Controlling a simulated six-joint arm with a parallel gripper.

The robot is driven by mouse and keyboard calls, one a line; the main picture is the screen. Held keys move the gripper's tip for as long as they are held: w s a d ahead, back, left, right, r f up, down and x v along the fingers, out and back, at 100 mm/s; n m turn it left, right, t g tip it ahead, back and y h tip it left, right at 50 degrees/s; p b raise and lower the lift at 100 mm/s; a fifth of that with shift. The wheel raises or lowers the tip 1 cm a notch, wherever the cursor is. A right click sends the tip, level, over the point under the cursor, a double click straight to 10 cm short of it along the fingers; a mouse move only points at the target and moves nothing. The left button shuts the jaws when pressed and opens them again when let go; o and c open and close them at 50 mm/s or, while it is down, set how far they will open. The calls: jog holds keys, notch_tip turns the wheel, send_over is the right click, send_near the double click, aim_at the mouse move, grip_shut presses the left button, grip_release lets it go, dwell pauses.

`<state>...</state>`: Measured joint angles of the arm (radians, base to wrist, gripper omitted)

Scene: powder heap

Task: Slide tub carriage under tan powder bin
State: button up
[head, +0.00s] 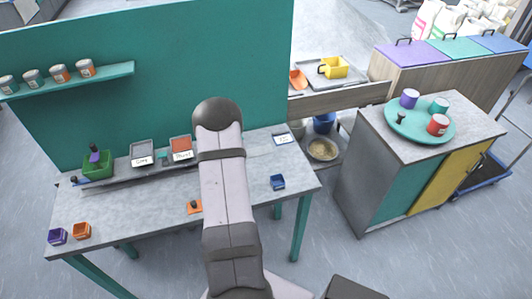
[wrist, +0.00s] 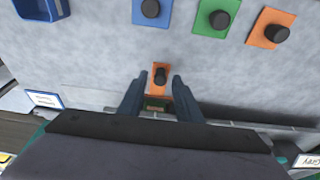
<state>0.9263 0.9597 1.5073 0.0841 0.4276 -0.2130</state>
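My gripper (wrist: 160,82) is open in the wrist view, with one finger on each side of a small orange plate with a black knob (wrist: 160,76). I cannot tell if the fingers touch it. A small green piece with a reddish top (wrist: 155,104) shows just below that plate. In the head view my arm hides the gripper and the middle of the table's back edge. A green tub (head: 98,170) with a dark purple-topped piece stands at the left of the back rail (head: 118,180). Which part is the carriage is unclear. No tan powder bin can be made out.
Labelled grey (head: 142,155) and rust-coloured (head: 181,148) bins stand behind the rail. Blue (wrist: 150,10), green (wrist: 215,18) and orange (wrist: 270,30) plates with knobs lie on the table. A blue box (head: 277,183) sits at right; purple and orange boxes (head: 82,231) at front left.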

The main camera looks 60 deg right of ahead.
jog(key=shift+r+p, duration=1.85)
jog(key=shift+r, duration=1.45)
jog(key=s+a+f+y, duration=0.1)
jog(key=s+a, duration=0.1)
jog(key=a, duration=0.1)
jog(key=s+a+f+m+g+y, duration=0.1)
jog(key=s+a+f, duration=0.1)
jog(key=s+a, duration=0.1)
jog(key=s+a+f+g+y, duration=0.1)
jog(key=s+a, duration=0.2)
jog(key=a, duration=0.2)
jog(key=shift+s+f, duration=0.2)
jog(key=shift+f, duration=0.2)
jog(key=s+a+r+n+g, duration=0.1)
jog(key=s+a+r+n, duration=0.2)
jog(key=a, duration=0.5)
jog(key=s+a+r+g, duration=0.1)
jog(key=s+a+r, duration=0.1)
jog(key=a+r, duration=0.45)
jog(key=s+a+r+n+g, duration=0.1)
jog(key=s+a+r+n, duration=0.15)
jog(key=a, duration=0.65)
jog(key=w+a+r+n+t+h, duration=0.1)
jog(key=w+a+r+n+t, duration=0.2)
jog(key=w+a+r+n, duration=0.4)
notch_tip(320, 180, down, 25)
jog(key=s+a+m+b, duration=0.1)
jog(key=s+m+b, duration=0.1)
jog(key=b, duration=2.2)
jog(key=shift+s+a, duration=0.15)
